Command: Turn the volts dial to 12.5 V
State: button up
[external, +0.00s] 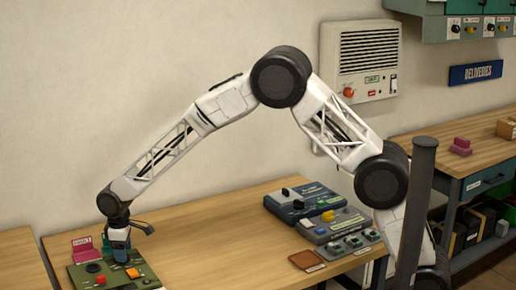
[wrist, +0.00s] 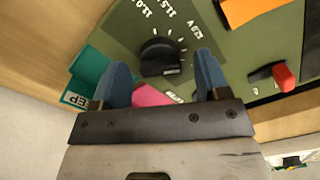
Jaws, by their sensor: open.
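The volts dial (wrist: 160,58) is a black knob on a green panel (wrist: 118,38) in the wrist view. White ticks and numbers 11.0, 11.5 and 12.0 are printed around its upper side. Further numbers are hidden or too small to read, and I cannot tell its exact setting. My gripper (wrist: 163,66) is open, with one blue finger to each side of the dial and visible gaps between.
An orange part (wrist: 250,10) and a red-tipped switch (wrist: 284,77) share the panel. A teal block (wrist: 88,72) and a pink piece (wrist: 150,95) lie close to my fingers. Several grey and blue control boxes (external: 312,200) stand to the right. The table (external: 205,240) between is clear.

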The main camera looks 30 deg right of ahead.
jog(key=shift+r, duration=3.85)
jog(key=s+d+r+m, duration=0.2)
jog(key=d+r, duration=0.4)
jog(key=d, duration=0.7)
jog(key=s+d+r+m+t, duration=0.15)
jog(key=d+r, duration=0.45)
jog(key=d, duration=0.6)
jog(key=s+d+r+m, duration=0.25)
jog(key=d+r, duration=0.45)
jog(key=d, duration=0.6)
jog(key=s+d+r+m, duration=0.2)
jog(key=s+d+m, duration=0.1)
jog(key=s+d, duration=1.05)
jog(key=s+d+f+m+t, duration=0.1)
jog(key=s+d+f+m, duration=0.2)
jog(key=s+d, duration=0.9)
jog(key=s, duration=0.3)
